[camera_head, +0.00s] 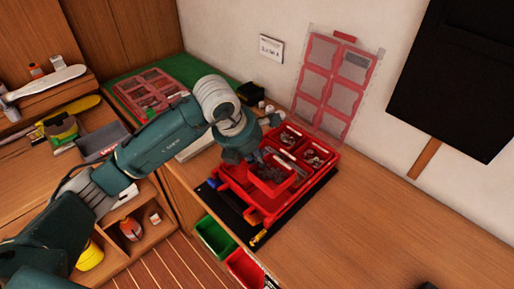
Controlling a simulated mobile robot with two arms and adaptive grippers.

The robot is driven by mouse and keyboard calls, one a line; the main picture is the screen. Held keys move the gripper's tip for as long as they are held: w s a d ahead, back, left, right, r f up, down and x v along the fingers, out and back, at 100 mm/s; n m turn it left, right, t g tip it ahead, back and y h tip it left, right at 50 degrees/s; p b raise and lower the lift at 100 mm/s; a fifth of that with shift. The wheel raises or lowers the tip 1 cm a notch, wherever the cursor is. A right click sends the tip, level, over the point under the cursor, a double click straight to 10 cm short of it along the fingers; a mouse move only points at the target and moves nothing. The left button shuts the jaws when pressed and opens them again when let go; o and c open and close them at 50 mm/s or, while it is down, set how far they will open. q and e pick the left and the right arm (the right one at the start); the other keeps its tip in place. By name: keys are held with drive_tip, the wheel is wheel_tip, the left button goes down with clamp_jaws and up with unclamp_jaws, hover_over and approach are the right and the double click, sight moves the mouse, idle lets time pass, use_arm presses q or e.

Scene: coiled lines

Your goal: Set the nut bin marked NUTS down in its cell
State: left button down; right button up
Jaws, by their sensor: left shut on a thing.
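My left gripper (259,159) reaches down over the red organizer case (318,185) on the wooden bench. It is shut on a small red bin with dark contents, which I take to be the nut bin (270,184). The bin is at the near left part of the case; I cannot tell whether it touches the case floor or hangs just above it. Its NUTS mark is not readable. Other cells of the case hold small metal parts. The gripper hides part of the case's left side. My right gripper is not in view.
The case's clear, red-edged lid (335,83) stands open against the wall. A black mat (228,211) lies under the case. A second closed case (152,92) lies on a green mat at the back. Green (214,238) and red (245,269) bins sit below the bench's front edge. The bench is clear at right.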

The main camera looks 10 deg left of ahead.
sight(256, 170)
use_arm(q)
drive_tip(key=shift+s+f+b, duration=0.15)
drive_tip(key=shift+f+b, duration=0.2)
drive_tip(key=shift+f, duration=0.3)
wheel_tip(256, 170, down, 2)
drive_tip(key=shift+a+b, duration=0.1)
drive_tip(key=shift+b, duration=0.35)
drive_tip(key=shift+f, duration=0.5)
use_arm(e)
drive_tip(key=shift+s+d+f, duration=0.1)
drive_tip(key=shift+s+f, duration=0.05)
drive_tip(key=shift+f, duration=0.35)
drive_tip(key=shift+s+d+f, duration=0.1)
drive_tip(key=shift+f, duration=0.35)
use_arm(q)
drive_tip(key=shift+b, duration=0.45)
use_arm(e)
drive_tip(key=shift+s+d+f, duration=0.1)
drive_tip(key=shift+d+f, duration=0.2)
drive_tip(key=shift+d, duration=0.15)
